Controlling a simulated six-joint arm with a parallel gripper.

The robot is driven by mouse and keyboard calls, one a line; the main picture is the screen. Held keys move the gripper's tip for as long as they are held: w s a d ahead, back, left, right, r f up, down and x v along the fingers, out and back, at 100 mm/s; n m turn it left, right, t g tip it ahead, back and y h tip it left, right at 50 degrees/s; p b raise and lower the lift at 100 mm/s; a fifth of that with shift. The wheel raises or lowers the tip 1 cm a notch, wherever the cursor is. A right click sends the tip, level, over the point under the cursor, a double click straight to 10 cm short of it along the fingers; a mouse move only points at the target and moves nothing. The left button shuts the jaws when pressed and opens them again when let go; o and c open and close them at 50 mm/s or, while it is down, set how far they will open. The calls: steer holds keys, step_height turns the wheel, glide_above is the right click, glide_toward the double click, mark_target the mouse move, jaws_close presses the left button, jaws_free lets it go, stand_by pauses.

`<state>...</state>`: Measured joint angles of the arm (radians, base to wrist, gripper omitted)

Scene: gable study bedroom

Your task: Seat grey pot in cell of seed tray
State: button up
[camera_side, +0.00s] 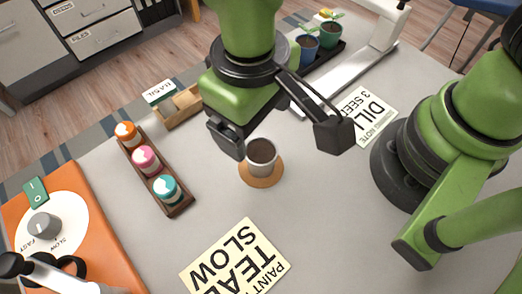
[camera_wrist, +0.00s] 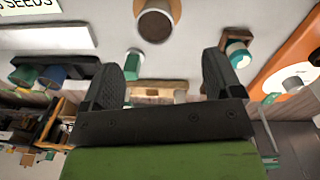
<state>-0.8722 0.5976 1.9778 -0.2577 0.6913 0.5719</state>
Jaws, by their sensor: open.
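The grey pot (camera_side: 262,151), with dark soil in it, stands upright on a round cork coaster (camera_side: 261,181) in the side view. In the wrist view the pot (camera_wrist: 155,24) is at the top, beyond my fingertips. My gripper (camera_side: 280,140) is open and empty, its fingers wide apart, seen above and around the pot's place; the exact height gap is unclear. In the wrist view my gripper (camera_wrist: 168,62) shows both dark fingers with nothing between them.
A wooden rack (camera_side: 178,208) of paint bottles stands left of the pot. A wooden box (camera_side: 183,104) is behind it. An orange machine (camera_side: 104,246) is at far left. A white stand (camera_side: 341,84) lies near the seed tray. Flat cards lie in front and at right.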

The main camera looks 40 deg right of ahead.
mark_target(263, 154)
step_height(263, 154, down, 5)
steer(key=shift+s+d+f, duration=0.1)
steer(key=shift+f, duration=0.05)
steer(key=f, duration=0.2)
steer(key=d+f, duration=0.1)
steer(key=f, duration=0.2)
steer(key=c, duration=1.1)
